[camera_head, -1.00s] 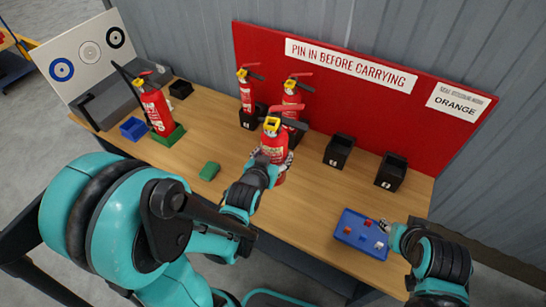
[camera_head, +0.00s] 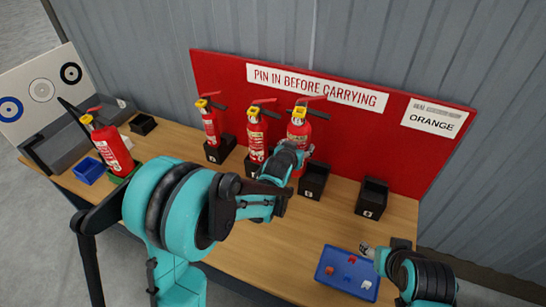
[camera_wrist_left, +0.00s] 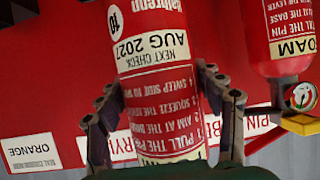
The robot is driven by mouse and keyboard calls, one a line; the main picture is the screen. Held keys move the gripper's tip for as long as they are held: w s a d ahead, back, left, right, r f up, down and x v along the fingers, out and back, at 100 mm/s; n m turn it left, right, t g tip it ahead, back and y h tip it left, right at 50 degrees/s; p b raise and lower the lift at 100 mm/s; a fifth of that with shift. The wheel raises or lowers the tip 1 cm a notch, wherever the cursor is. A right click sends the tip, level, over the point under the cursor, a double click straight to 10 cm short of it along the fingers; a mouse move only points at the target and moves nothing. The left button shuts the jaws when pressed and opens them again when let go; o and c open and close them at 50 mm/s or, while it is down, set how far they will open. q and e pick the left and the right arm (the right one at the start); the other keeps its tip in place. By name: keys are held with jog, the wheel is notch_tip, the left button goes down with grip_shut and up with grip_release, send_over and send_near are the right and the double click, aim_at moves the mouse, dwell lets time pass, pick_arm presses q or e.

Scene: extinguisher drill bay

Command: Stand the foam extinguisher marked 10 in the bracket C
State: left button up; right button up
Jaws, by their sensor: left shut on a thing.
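My left gripper (camera_head: 300,155) is shut around the body of a red extinguisher (camera_head: 298,132). In the left wrist view this extinguisher (camera_wrist_left: 158,85) shows the mark 10, upside down, between the gripper's two fingers (camera_wrist_left: 165,115). In the head view it is upright, beside the second standing extinguisher and near an empty black bracket (camera_head: 314,182). Its lower end is hidden by my gripper, so I cannot tell whether it touches a bracket. The bracket letters are too small to read surely. My right gripper (camera_head: 366,250) is over the blue tray's right edge; its fingers are unclear.
Two extinguishers stand in brackets to the left (camera_head: 210,125) (camera_head: 257,135). Another empty bracket (camera_head: 371,197) is to the right. A blue tray (camera_head: 347,285) holds small coloured pieces. Another extinguisher (camera_head: 113,150) stands at the left. The red board (camera_head: 370,130) rises behind.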

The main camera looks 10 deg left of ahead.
pick_arm(q)
jog(key=w+d+r+p, duration=0.1)
jog(key=w+d+r, duration=0.2)
jog(key=d, duration=0.4)
jog(key=shift+m+h, duration=0.4)
jog(key=shift+w+d+f+b, duration=0.1)
jog(key=shift+f+b, duration=0.75)
jog(key=shift+f, duration=0.5)
jog(key=shift+w+d+f+b, duration=0.1)
jog(key=shift+f+b, duration=0.75)
jog(key=shift+f, duration=0.45)
jog(key=shift+r, duration=0.1)
jog(key=shift+f+b, duration=2.45)
jog(key=shift+f, duration=0.3)
dwell(0.5)
dwell(0.3)
jog(key=o, duration=1.6)
jog(key=shift+c, duration=0.2)
jog(key=o, duration=0.3)
jog(key=shift+s, duration=0.15)
